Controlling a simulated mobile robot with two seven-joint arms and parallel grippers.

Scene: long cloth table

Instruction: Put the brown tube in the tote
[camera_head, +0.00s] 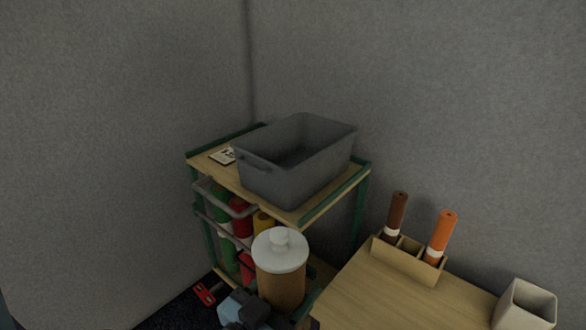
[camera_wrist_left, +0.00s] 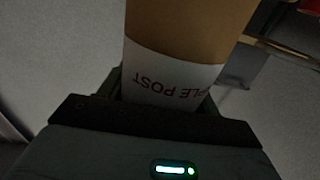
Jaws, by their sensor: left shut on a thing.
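The brown tube (camera_head: 279,289) has a tan body and a white round cap with a knob. It is upright in front of the shelf cart in the head view. In the left wrist view the brown tube (camera_wrist_left: 190,28) shows a white label with printed letters. My left gripper (camera_wrist_left: 165,92) is shut on it around the label; the tube's far end is out of that view. The grey tote (camera_head: 262,181) stands on the cart's top shelf, open at the top, behind and above the tube. The visible part of its inside looks empty. My right gripper is not in view.
The wooden cart (camera_head: 316,210) has green posts and several coloured items on its lower level. A small card (camera_head: 223,156) lies left of the tote. At right, a table holds a wooden rack (camera_head: 402,266) with a dark brown and an orange tube, and a white cup (camera_head: 526,305).

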